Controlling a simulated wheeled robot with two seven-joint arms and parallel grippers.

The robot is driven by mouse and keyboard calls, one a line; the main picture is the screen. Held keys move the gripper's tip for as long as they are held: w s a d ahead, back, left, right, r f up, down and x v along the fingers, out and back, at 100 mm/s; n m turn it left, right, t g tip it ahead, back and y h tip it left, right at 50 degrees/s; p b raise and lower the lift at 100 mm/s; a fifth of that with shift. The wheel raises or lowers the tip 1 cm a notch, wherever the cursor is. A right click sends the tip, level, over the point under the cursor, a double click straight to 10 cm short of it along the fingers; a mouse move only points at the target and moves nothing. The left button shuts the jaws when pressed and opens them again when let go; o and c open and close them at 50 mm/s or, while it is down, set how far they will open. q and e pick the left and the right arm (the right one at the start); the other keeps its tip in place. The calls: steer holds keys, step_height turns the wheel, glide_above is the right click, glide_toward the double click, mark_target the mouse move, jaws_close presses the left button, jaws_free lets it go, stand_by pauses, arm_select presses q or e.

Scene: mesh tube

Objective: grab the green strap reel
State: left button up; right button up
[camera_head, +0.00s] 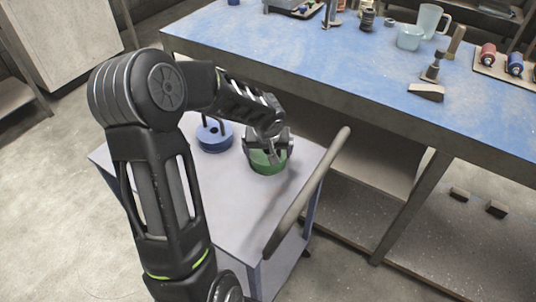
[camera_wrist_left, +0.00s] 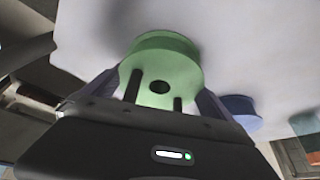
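The green strap reel (camera_head: 268,163) sits on the pale top of a small cart (camera_head: 240,210), near its far right side. It also shows in the left wrist view (camera_wrist_left: 160,60), with a dark central hole and two dark posts. My left gripper (camera_head: 268,150) reaches down over it from above. Its fingers are spread wide on either side of the reel in the left wrist view (camera_wrist_left: 160,90). I cannot tell whether they touch its sides. The reel is partly hidden by the gripper in the head view. My right gripper is not in view.
A blue reel (camera_head: 214,137) with dark posts stands left of the green one on the cart. The cart's handle bar (camera_head: 306,195) rises along its right side. A blue-topped workbench (camera_head: 330,60) with cups, tools and spools stands behind. The cart's front area is clear.

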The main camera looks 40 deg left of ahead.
arm_select(q)
steer(key=c, duration=1.5)
steer(key=shift+r, duration=0.1)
step_height(320, 180, up, 10)
steer(key=shift+f, duration=0.1)
stand_by(0.3)
